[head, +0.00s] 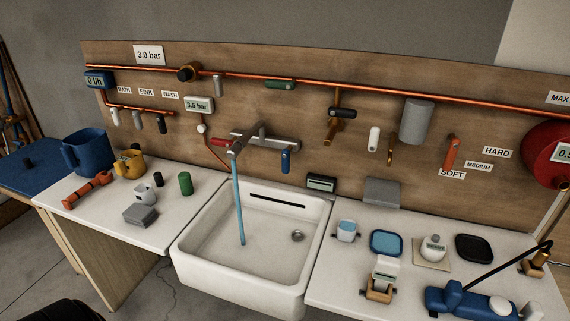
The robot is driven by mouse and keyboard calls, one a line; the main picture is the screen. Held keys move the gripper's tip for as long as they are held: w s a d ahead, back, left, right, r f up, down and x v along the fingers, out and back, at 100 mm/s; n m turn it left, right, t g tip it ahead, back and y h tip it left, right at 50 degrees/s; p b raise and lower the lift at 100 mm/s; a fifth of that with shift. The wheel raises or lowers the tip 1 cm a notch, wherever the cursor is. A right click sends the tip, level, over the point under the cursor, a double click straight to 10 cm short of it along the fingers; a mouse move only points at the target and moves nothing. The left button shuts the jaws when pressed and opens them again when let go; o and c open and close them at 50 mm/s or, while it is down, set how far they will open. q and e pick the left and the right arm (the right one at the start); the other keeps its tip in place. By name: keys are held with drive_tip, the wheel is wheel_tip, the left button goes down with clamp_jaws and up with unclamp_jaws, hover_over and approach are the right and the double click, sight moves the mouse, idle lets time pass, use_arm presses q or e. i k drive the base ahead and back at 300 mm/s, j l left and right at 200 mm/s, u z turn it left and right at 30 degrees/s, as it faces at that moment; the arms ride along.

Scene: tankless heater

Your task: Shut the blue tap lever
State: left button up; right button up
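The blue tap lever (285,161) hangs down from the right end of the grey mixer tap (264,138) on the wooden back panel. A red lever (222,142) sits at the tap's left side. A blue stream of water (239,205) runs from the tap's spout down into the white sink (213,238). Neither of my grippers shows in the head view, so nothing is seen touching the lever.
White worktops flank the sink. The right one holds small cups, trays and a blue device (470,302). A dark display box (321,183) stands right of the lever.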

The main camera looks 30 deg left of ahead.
sight(286, 152)
drive_tip(key=k+j+u, duration=0.1)
drive_tip(key=j, duration=0.65)
drive_tip(key=j+u, duration=0.1)
drive_tip(key=j, duration=0.6)
drive_tip(key=k, duration=0.05)
